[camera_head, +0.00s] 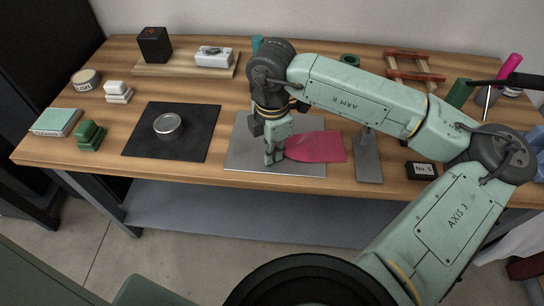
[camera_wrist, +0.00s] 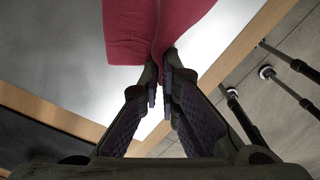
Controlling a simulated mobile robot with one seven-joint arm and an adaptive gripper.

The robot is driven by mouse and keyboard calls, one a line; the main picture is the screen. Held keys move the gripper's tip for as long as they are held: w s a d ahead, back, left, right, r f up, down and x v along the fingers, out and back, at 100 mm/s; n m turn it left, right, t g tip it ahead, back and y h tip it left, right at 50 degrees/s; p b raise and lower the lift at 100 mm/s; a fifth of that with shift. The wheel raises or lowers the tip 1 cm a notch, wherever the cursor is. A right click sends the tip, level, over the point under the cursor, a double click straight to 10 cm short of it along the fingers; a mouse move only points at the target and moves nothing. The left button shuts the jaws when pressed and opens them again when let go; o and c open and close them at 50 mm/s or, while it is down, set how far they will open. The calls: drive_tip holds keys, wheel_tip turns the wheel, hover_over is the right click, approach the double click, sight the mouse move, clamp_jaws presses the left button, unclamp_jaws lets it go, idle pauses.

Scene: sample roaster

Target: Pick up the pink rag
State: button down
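The pink rag (camera_head: 318,147) lies on a light grey metal plate (camera_head: 240,158) near the front edge of the workbench, its right part reaching toward a grey stand. My gripper (camera_head: 273,160) points down over the plate at the rag's left end. In the wrist view my fingertips (camera_wrist: 167,62) are nearly together, with the rag (camera_wrist: 130,28) bunched between them and spreading out on both sides. The rag's far end is cut off in the wrist view.
A black mat (camera_head: 140,145) with a round tin (camera_head: 168,125) lies left of the plate. A grey metal stand (camera_head: 368,165) and a "No. 5" block (camera_head: 421,170) are to the right. A wooden board (camera_head: 180,70) is behind. My arm covers the bench's right middle.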

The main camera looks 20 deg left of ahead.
drive_tip(key=shift+f, duration=0.2)
wheel_tip(320, 180, up, 12)
drive_tip(key=p, duration=0.5)
drive_tip(key=shift+p, duration=0.35)
drive_tip(key=shift+r, duration=0.2)
wheel_tip(320, 180, up, 9)
drive_tip(key=p, duration=0.4)
